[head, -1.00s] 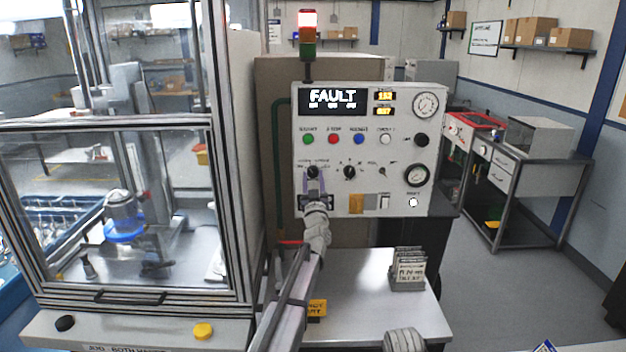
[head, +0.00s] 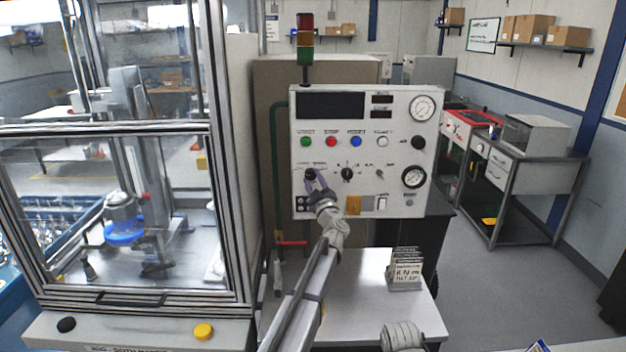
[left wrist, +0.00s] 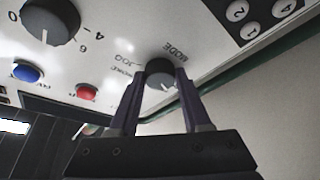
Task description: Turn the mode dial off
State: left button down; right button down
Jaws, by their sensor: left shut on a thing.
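The mode dial (left wrist: 160,72) is a dark round knob with a pale pointer mark, on the white control panel (head: 418,150). The word MODE and JOG are printed beside it; the left wrist view has them upside down. My left gripper (left wrist: 162,78) is shut on the dial, one finger on each side. In the head view the gripper (head: 313,178) reaches the dial (head: 310,174) from below and partly covers it. The panel's main display (head: 330,105) is dark. My right gripper is not in view.
A second black knob (head: 348,173) sits right of the dial, with green, red and blue buttons (head: 356,141) above. A stack light (head: 305,40), unlit, stands on top. A glazed machine enclosure (head: 110,210) is at left. A small card stand (head: 405,268) sits on the white table (head: 365,310).

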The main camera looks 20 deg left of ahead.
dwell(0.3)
pick_arm(q)
jog(key=shift+c, duration=1.8)
grip_release()
jog(key=shift+s, duration=0.15)
jog(key=b+v, duration=0.2)
jog(key=v, duration=0.5)
jog(key=shift+s+d, duration=0.2)
jog(key=shift+f, duration=0.1)
